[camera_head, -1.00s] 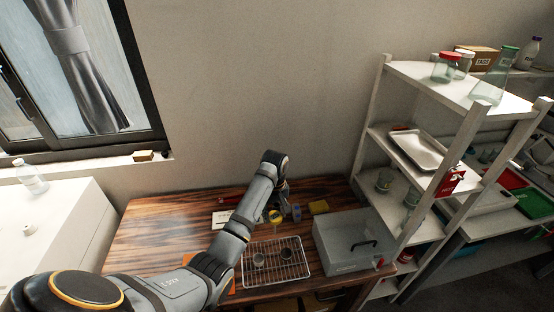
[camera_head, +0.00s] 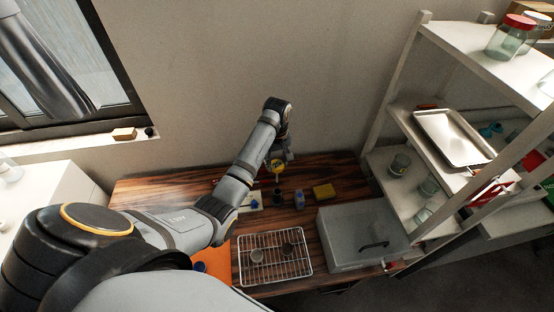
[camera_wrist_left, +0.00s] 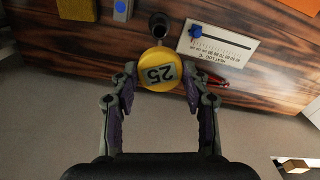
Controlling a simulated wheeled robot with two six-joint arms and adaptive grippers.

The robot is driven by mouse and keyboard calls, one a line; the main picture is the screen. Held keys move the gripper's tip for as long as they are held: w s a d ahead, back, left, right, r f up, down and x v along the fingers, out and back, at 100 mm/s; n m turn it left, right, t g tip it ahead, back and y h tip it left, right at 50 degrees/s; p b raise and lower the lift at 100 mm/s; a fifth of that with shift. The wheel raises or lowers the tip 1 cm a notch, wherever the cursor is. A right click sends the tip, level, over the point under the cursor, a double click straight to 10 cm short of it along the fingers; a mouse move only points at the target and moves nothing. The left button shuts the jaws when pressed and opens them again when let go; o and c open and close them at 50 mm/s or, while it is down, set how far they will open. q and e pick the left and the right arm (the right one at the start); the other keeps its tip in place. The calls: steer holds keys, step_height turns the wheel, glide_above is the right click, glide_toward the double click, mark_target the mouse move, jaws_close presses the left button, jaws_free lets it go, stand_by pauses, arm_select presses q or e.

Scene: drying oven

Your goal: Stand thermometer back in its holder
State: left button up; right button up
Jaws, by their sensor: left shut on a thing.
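The thermometer has a round yellow head with a grey display reading 25, seen in the left wrist view (camera_wrist_left: 157,70) and the head view (camera_head: 277,166). My left gripper (camera_wrist_left: 158,77) is shut on this head, one finger on each side. It also shows in the head view (camera_head: 283,160), above the back of the table. A small dark cup-like holder (camera_head: 278,194) stands upright just in front of the head; in the left wrist view the holder (camera_wrist_left: 159,20) shows just beyond it. The stem is mostly hidden, and I cannot tell whether its tip is inside the holder. My right gripper is out of view.
A heat log card (camera_wrist_left: 215,45) with a blue knob lies beside the holder, with a red pen (camera_wrist_left: 217,81) near it. A blue-grey bottle (camera_head: 299,199), yellow block (camera_head: 323,191), wire rack (camera_head: 243,271) with small cups, and grey oven box (camera_head: 338,258) are nearby. The wall is close behind.

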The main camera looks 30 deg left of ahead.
mark_target(277, 181)
arm_select(q)
steer(key=shift+w+a+r+p, duration=0.1)
steer(key=shift+w+r+p, duration=0.1)
steer(key=shift+p, duration=0.3)
step_height(277, 181, down, 3)
steer(key=shift+f+b, duration=0.1)
steer(key=shift+b, duration=0.75)
steer(key=shift+f, duration=0.35)
steer(key=shift+s+f+b, duration=0.1)
steer(key=shift+f+b, duration=0.25)
steer(key=shift+f, duration=0.65)
steer(key=shift+f+b, duration=0.25)
steer(key=shift+b, duration=0.05)
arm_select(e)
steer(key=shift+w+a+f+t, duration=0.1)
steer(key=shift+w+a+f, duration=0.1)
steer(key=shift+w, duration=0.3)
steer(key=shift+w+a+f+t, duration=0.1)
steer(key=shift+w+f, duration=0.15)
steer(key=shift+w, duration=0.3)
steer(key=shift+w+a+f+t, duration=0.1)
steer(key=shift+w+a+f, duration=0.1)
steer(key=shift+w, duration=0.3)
arm_select(q)
steer(key=shift+r, duration=0.1)
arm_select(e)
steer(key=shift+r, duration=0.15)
